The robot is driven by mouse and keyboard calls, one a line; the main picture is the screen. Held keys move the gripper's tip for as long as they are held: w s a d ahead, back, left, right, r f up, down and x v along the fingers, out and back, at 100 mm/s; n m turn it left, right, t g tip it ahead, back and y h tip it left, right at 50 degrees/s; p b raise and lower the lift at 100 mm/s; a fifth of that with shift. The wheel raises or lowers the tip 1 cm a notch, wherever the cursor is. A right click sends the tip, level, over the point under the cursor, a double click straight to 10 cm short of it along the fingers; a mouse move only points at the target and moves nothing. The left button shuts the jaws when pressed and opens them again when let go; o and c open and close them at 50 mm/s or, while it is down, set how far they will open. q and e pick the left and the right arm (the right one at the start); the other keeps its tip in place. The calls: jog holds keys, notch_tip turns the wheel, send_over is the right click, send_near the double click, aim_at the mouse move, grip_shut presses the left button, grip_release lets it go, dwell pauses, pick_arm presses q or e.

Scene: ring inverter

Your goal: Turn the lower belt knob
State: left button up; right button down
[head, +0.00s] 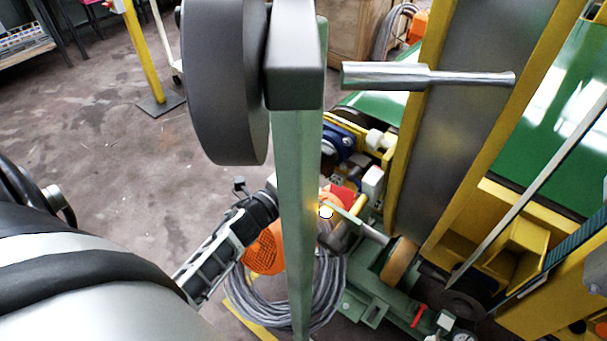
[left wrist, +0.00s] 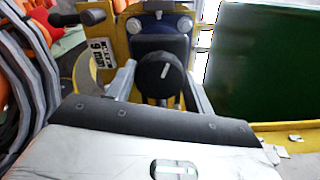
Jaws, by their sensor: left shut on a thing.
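The black round knob (left wrist: 153,75) with a white pointer mark stands in the middle of the left wrist view, on a dark block below a blue panel. My left gripper (left wrist: 160,80) has one grey finger on each side of the knob and is shut on it. The white mark is close to upright, tilted slightly right. In the head view, my left arm reaches from the lower left to the machine, and the left gripper (head: 268,200) is partly hidden behind a green post. The knob cannot be made out there. My right gripper is not in view.
The upright green post (head: 297,200) with a dark grey wheel (head: 225,90) stands close in front. A grey cable coil (head: 290,300) lies below the arm. Yellow machine frames (head: 430,110) and a silver handle (head: 430,77) are at the right.

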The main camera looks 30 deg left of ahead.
pick_arm(q)
jog(key=m+b, duration=0.5)
jog(key=m, duration=0.5)
jog(key=shift+f, duration=0.1)
jog(key=shift+m, duration=0.6)
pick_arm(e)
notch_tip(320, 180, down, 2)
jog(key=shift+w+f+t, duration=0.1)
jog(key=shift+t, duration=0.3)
pick_arm(q)
jog(key=shift+m+b, duration=0.3)
jog(key=shift+m, duration=0.1)
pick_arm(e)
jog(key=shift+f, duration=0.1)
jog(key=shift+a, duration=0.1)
pick_arm(q)
jog(key=o, duration=1)
jog(key=shift+c, duration=0.2)
